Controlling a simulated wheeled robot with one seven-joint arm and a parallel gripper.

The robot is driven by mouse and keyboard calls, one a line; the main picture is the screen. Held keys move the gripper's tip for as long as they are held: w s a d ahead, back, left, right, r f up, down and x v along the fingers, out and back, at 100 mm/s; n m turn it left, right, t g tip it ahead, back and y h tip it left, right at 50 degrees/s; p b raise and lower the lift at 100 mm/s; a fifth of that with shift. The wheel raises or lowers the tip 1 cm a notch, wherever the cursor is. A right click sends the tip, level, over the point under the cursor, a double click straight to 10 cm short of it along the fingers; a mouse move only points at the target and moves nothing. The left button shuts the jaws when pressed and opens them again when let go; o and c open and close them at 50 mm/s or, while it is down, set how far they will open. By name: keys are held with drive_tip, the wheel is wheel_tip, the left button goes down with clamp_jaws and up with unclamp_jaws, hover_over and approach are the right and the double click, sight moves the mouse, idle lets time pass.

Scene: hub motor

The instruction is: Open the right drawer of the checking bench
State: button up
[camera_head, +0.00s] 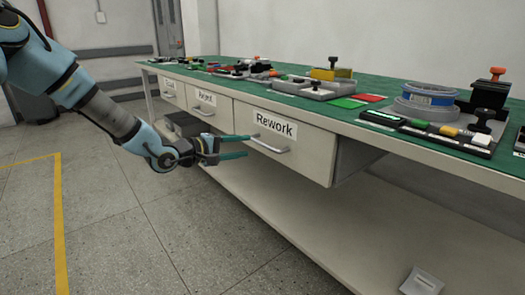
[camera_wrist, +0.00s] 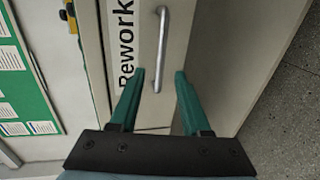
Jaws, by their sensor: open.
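The checking bench (camera_head: 357,131) has a green top and a row of drawers under it. The right drawer (camera_head: 311,150) is labelled "Rework" and appears shut, its front in line with the others. Its metal bar handle (camera_head: 270,146) sits below the label. My gripper (camera_head: 249,146) is open and empty, with its green fingers pointing at the handle's left end. In the wrist view, the gripper (camera_wrist: 160,73) has the handle (camera_wrist: 162,45) between the lines of its two fingers. I cannot tell whether the fingertips reach around the bar.
Two more drawers stand to the left, one labelled "Project" or similar (camera_head: 205,100). Trays, a ring-shaped hub part (camera_head: 428,98) and stamps stand on the bench top. A pale lower shelf (camera_head: 300,215) runs below. The floor in front is clear.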

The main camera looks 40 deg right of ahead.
sight(261, 145)
drive_tip(key=b+x, duration=0.1)
drive_tip(key=x, duration=0.7)
drive_tip(key=shift+d+f+b, duration=0.1)
drive_tip(key=shift+d+b, duration=0.15)
drive_tip(key=shift+b, duration=0.05)
drive_tip(key=shift+c, duration=0.4)
clamp_jaws()
idle(0.6)
